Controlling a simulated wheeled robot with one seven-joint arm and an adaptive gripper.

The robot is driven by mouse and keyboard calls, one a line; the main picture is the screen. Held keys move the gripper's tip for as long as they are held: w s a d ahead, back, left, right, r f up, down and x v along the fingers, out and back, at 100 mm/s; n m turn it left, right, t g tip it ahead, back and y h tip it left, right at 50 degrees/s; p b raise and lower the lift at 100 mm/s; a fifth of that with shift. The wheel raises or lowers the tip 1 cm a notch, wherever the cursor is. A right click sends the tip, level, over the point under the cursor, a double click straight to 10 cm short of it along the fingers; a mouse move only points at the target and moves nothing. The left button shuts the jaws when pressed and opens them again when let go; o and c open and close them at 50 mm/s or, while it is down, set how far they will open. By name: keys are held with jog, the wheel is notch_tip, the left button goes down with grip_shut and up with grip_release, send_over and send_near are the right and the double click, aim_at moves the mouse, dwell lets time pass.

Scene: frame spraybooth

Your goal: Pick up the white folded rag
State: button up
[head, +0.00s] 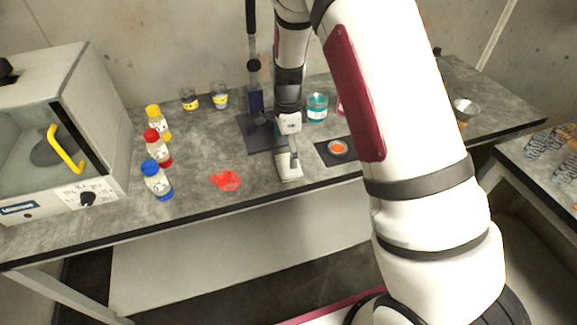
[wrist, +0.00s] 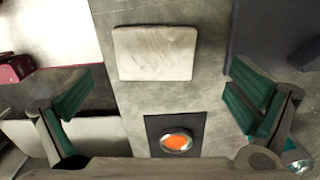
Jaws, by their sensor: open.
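The white folded rag (wrist: 155,53) lies flat on the grey bench top, in the upper middle of the wrist view. In the head view the pale rag (head: 289,172) shows near the bench's front edge, partly hidden by my arm's end. My gripper (wrist: 160,85) is open and empty, its green-padded fingers wide apart to the left and right. The rag lies above the bench gap between the fingers in the picture, apart from both. In the head view the fingers are not clearly seen.
A dish with orange contents (wrist: 176,141) sits on a dark mat (wrist: 157,122) close to the rag. A dark stand base (head: 258,137) is behind it. A red rag (head: 225,181), several capped bottles (head: 157,183) and a booth cabinet (head: 60,130) are to the left.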

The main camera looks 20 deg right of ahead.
aim_at(288, 164)
jog(key=f, duration=0.1)
jog(key=f+p, duration=0.1)
jog(key=f, duration=0.1)
jog(key=shift+s+f, duration=0.3)
jog(key=shift+s, duration=0.1)
jog(key=shift+w+f, duration=0.1)
jog(key=shift+f, duration=0.5)
jog(key=c, duration=1)
